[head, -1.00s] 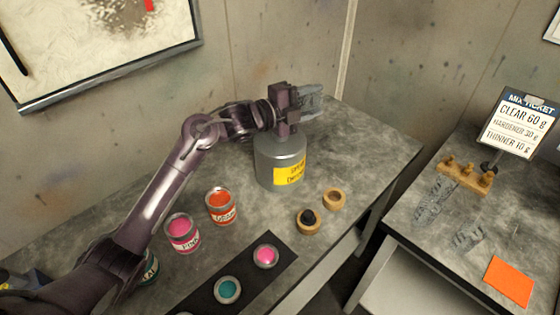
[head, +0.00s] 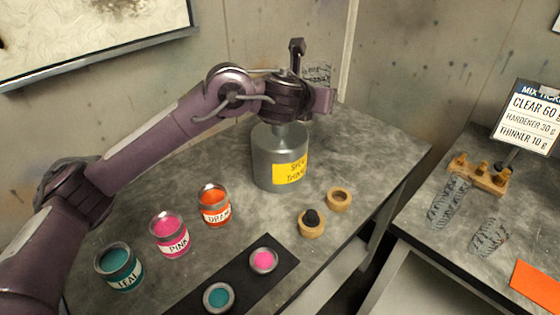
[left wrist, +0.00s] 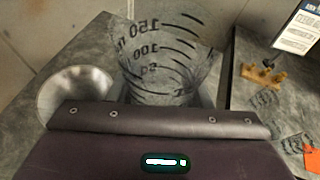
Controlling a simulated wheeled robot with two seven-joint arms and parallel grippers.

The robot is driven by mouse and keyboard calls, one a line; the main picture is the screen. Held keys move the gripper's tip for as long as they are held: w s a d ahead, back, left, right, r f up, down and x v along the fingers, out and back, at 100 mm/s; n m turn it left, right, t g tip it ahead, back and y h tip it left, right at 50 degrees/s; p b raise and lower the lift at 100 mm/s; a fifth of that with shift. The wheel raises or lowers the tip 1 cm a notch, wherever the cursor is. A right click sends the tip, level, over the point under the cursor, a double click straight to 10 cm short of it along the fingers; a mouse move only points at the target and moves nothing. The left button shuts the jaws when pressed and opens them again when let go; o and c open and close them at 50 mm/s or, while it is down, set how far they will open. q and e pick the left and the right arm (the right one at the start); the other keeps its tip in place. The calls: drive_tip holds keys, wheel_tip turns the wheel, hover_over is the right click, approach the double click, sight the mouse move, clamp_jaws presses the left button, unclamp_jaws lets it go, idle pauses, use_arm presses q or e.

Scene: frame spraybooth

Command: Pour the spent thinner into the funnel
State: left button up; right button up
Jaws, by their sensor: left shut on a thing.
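My left gripper (head: 311,80) is shut on a clear graduated cup (left wrist: 160,58). In the head view the cup (head: 319,72) is mostly hidden behind the gripper. In the left wrist view its markings read 50, 100 and 150; I cannot tell how much liquid is in it. The grey can (head: 268,165) with a yellow spent-thinner label stands upright on the bench, below the gripper. The silver funnel (left wrist: 75,92) shows left of the cup in the left wrist view. In the head view the funnel (head: 289,134) sits on the can's top, partly hidden by my wrist. My right gripper is not in view.
Orange (head: 215,206), pink (head: 170,236) and teal (head: 119,268) paint tins stand under my left arm. Two wooden rings (head: 339,200) (head: 311,228) lie right of the can, one holding a dark knob. The right table (head: 415,218) holds clear cups and a wooden rack (head: 482,176).

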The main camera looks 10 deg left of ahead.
sight(320, 79)
use_arm(q)
drive_tip(key=shift+f+m+y, duration=0.1)
drive_tip(key=shift+m+y, duration=0.2)
wheel_tip(320, 79, up, 4)
drive_tip(key=p, duration=0.2)
drive_tip(key=shift+p, duration=0.4)
idle(0.3)
